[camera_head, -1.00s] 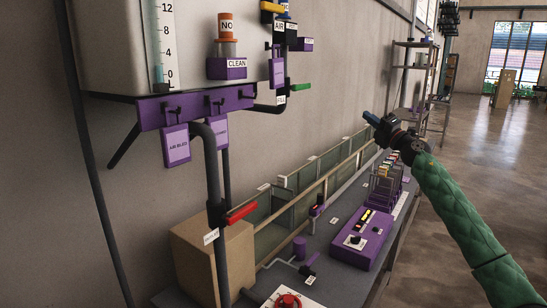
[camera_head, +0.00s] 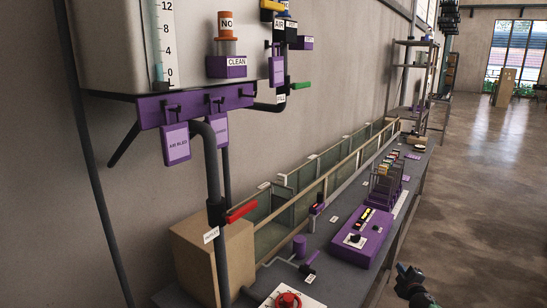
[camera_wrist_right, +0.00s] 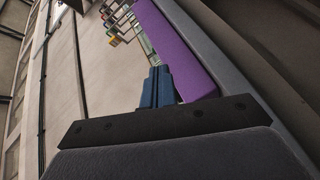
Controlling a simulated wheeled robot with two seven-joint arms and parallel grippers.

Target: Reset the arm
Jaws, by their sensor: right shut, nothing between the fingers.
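My right gripper (camera_head: 403,270) shows low at the right in the head view, beside the bench's right edge and over the floor. Only its blue fingers, dark body and a bit of green sleeve are in the picture. In the right wrist view its two blue fingers (camera_wrist_right: 157,87) are together with nothing between them. My left gripper is not in view.
A long grey bench (camera_head: 345,275) runs along the wall with a purple control box (camera_head: 362,238), a red knob (camera_head: 288,299) and a cardboard box (camera_head: 238,255). A pipe with a red lever (camera_head: 241,211) rises at its near end. The floor (camera_head: 480,200) to the right is clear.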

